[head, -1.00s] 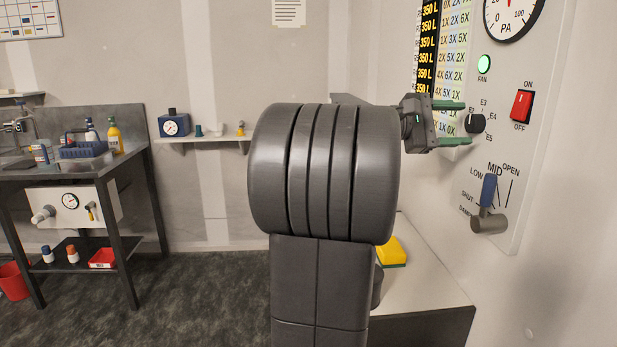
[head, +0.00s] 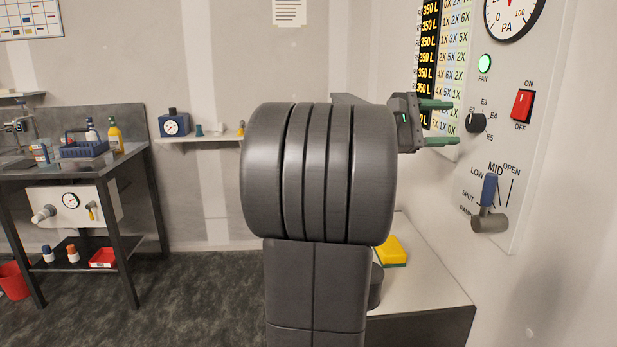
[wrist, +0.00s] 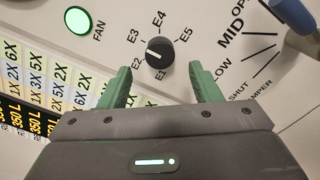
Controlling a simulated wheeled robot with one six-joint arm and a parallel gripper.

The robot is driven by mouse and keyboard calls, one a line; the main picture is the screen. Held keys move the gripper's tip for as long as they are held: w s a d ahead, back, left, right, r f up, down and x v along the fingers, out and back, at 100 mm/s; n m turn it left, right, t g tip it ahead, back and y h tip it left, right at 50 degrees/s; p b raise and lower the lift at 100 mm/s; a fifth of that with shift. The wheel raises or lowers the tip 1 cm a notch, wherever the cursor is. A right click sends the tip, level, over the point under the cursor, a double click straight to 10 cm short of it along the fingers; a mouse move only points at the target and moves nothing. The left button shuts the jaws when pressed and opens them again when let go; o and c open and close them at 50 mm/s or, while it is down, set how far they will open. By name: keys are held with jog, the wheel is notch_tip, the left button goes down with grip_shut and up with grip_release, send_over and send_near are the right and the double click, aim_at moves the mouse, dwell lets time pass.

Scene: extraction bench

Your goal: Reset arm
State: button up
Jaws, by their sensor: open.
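My gripper (head: 437,122) is at the right of the head view, in front of the control panel (head: 550,120). Its two green fingers are spread apart with nothing between them. In the wrist view the open fingers (wrist: 158,88) lie below the black selector knob (wrist: 159,52), which is marked E1 to E5. The knob also shows in the head view (head: 477,122), just right of the fingertips and apart from them. The big dark links of my arm fill the middle of the head view and hide part of the bench.
The panel carries a lit green fan light (head: 485,64), a red switch (head: 522,104), a gauge (head: 511,14) and a blue-handled damper lever (head: 489,190). A yellow sponge-like block (head: 392,251) lies on the white bench (head: 425,280). A side table (head: 20,174) stands left. The floor between is clear.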

aim_at(469, 124)
jog(key=a, duration=1)
jog(key=d, duration=1.5)
jog(key=shift+w, duration=0.15)
jog(key=shift+a+r+n+p, duration=0.1)
jog(key=shift+r+n+p, duration=0.15)
jog(key=shift+n+p, duration=0.45)
jog(key=shift+a+n+p, duration=0.15)
jog(key=shift+n+p, duration=0.35)
jog(key=shift+p, duration=0.5)
jog(key=n+p, duration=0.4)
jog(key=p, duration=0.1)
jog(key=n+p, duration=0.5)
jog(key=p, duration=0.1)
jog(key=shift+n, duration=0.4)
jog(key=shift+a+f+b, duration=0.3)
jog(key=shift+a, duration=0.75)
